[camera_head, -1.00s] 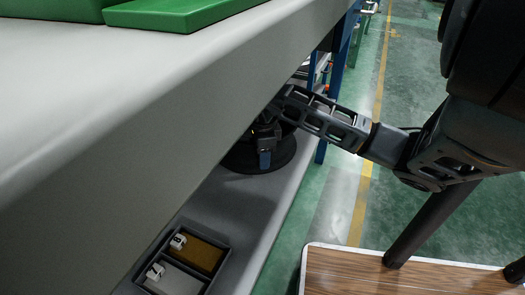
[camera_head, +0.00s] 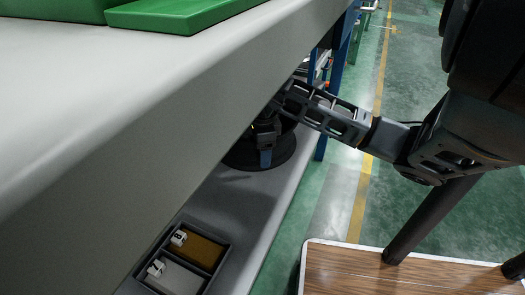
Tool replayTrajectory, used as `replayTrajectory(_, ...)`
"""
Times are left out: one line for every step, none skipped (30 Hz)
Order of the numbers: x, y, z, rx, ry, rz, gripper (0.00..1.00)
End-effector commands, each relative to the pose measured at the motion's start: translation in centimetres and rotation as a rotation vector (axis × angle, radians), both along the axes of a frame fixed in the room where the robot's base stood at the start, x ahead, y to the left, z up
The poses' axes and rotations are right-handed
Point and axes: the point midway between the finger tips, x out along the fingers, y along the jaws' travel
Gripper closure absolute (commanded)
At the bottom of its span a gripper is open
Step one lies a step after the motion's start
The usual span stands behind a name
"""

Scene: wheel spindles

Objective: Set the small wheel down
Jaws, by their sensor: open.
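A black round disc (camera_head: 278,158), which looks like the small wheel, lies flat on the grey lower shelf (camera_head: 262,205) under the overhanging upper top. My arm reaches in from the right, and my gripper (camera_head: 265,140) points down over the middle of the disc. The gripper is open. A blue-grey piece at its end shows in front of the disc; whether it touches the disc I cannot tell. The overhang's edge hides the disc's left side and part of the gripper.
The thick grey upper top (camera_head: 150,110) overhangs the shelf closely on the left, with a green tray (camera_head: 180,12) on it. A dark divided box (camera_head: 217,270) with small white pieces sits nearer on the shelf. A blue post (camera_head: 338,85) stands behind. The wood-topped surface (camera_head: 400,270) is at lower right.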

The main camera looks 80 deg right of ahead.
Motion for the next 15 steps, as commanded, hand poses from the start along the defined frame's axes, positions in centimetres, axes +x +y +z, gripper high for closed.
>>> replayTrajectory(0.0, -0.1, 1.2, -0.006, 0.001, 0.003, 0.38)
replayTrajectory(0.0, -0.1, 1.8, -0.006, 0.001, 0.003, 0.38)
replayTrajectory(-0.1, -0.1, 2.5, -0.005, 0.001, 0.003, 0.38)
replayTrajectory(-0.1, -0.1, 3.0, -0.006, 0.001, 0.003, 0.38)
replayTrajectory(-0.1, 0.0, 3.5, -0.005, 0.001, 0.003, 0.38)
replayTrajectory(-0.1, 0.0, 4.2, -0.005, 0.001, 0.003, 0.38)
replayTrajectory(-0.1, 0.0, 4.6, -0.005, 0.0, 0.003, 0.38)
replayTrajectory(-0.1, 0.0, 5.0, -0.004, 0.0, 0.002, 0.38)
replayTrajectory(-0.1, 0.1, 5.5, -0.004, 0.001, 0.001, 0.38)
replayTrajectory(-0.1, 0.1, 5.8, -0.004, 0.0, 0.001, 0.38)
replayTrajectory(-0.1, 0.1, 6.1, -0.004, 0.001, 0.002, 0.38)
replayTrajectory(-0.1, 0.1, 6.4, -0.002, 0.0, 0.002, 0.38)
replayTrajectory(-0.1, 0.2, 6.6, -0.002, 0.0, 0.001, 0.38)
replayTrajectory(-0.1, 0.2, 6.8, -0.002, 0.0, 0.001, 0.38)
replayTrajectory(-0.1, 0.2, 6.9, -0.002, 0.0, 0.0, 0.38)
